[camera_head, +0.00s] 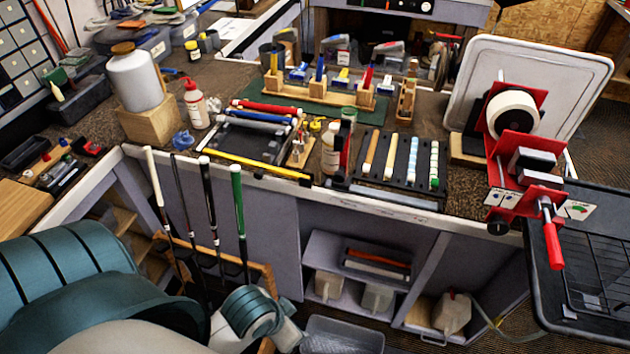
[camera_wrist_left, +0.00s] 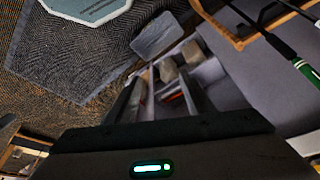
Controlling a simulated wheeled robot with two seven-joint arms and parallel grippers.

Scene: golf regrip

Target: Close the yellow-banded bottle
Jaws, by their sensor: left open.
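On the workbench in the head view, a white bottle (camera_head: 330,152) stands upright near the middle, partly behind a dark and red item; I cannot make out a yellow band or its cap. A small container with yellow on it (camera_head: 193,50) stands at the back left; I cannot tell whether this is the yellow-banded bottle. A white bottle with a red top (camera_head: 195,106) stands left of centre. My left gripper (camera_wrist_left: 163,98) is open and empty in the left wrist view, below bench height in front of the cabinet, away from the bottles. My right gripper is out of view.
Several golf clubs (camera_head: 210,195) stand against the bench front, close to my left arm. A black tray of grips (camera_head: 400,158) and a red clamp fixture (camera_head: 520,150) occupy the bench's right side. A grey bin (camera_head: 342,335) sits on the floor below.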

